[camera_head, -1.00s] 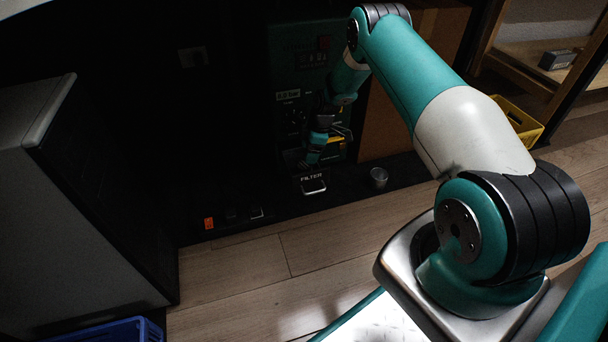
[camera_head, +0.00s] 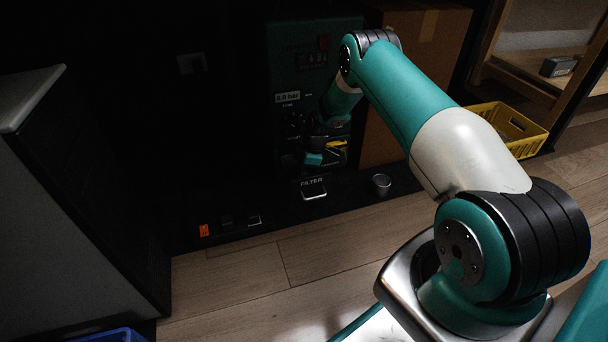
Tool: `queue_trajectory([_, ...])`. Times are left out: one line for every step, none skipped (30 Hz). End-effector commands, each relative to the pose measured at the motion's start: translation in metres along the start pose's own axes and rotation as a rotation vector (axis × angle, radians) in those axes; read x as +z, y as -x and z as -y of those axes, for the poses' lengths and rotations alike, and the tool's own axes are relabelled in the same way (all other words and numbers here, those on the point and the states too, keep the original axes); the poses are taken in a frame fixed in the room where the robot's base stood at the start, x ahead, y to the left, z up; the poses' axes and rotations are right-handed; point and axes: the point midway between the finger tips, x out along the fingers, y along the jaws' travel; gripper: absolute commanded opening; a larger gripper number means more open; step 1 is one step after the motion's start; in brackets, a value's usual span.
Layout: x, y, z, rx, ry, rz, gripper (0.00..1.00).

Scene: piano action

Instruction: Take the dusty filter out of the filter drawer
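A silver-edged drawer front (camera_head: 314,194) sits under a white FILTER label (camera_head: 312,182) on the low dark ledge. No filter shows. Behind and above it stands a dark green machine panel (camera_head: 290,75) with a small display (camera_head: 287,97) that seems to read 0.0 bar. My gripper (camera_head: 312,160) is in deep shadow in front of the lower panel, above and apart from the drawer front. A yellow handle-like part (camera_head: 337,144) shows just to its right. Whether my gripper touches it, and how its fingers stand, is too dark to tell.
A small metal cup (camera_head: 381,184) stands on the ledge right of the drawer. An orange tag or switch (camera_head: 204,230) is at the ledge's left end. A cardboard box (camera_head: 425,70) and yellow crate (camera_head: 512,128) stand right. A grey cabinet (camera_head: 60,200) fills the left. The floor in front is clear.

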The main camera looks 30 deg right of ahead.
Motion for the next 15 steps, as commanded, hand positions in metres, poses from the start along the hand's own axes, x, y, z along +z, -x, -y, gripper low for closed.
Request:
queue_trajectory([0.000, 0.000, 0.000, 0.000, 0.000, 0.000, 0.33])
queue_trajectory([0.000, 0.000, 0.000, 0.000, 0.000, 0.000, 0.33])
queue_trajectory([0.000, 0.000, 0.000, 0.000, 0.000, 0.000, 0.33])
queue_trajectory([0.000, 0.000, 0.000, 0.000, 0.000, 0.000, 0.33])
queue_trajectory([0.000, 0.000, 0.000, 0.000, 0.000, 0.000, 0.33])
queue_trajectory([0.000, 0.000, 0.000, 0.000, 0.000, 0.000, 0.33])
queue_trajectory([0.000, 0.000, 0.000, 0.000, 0.000, 0.000, 0.33])
queue_trajectory([0.000, 0.000, 0.000, 0.000, 0.000, 0.000, 0.33])
queue_trajectory([0.000, 0.001, 0.000, 0.000, 0.000, 0.000, 0.33])
queue_trajectory([0.000, 0.002, 0.000, 0.000, 0.000, 0.000, 0.33])
queue_trajectory([-0.001, 0.003, 0.000, 0.000, 0.000, 0.000, 0.33])
queue_trajectory([-0.001, 0.005, 0.000, 0.000, 0.000, 0.000, 0.33])
queue_trajectory([-0.002, 0.007, 0.000, 0.000, 0.000, 0.000, 0.33])
queue_trajectory([-0.003, 0.010, 0.000, 0.000, 0.000, 0.000, 0.33])
queue_trajectory([-0.004, 0.014, 0.000, 0.000, 0.000, 0.000, 0.33])
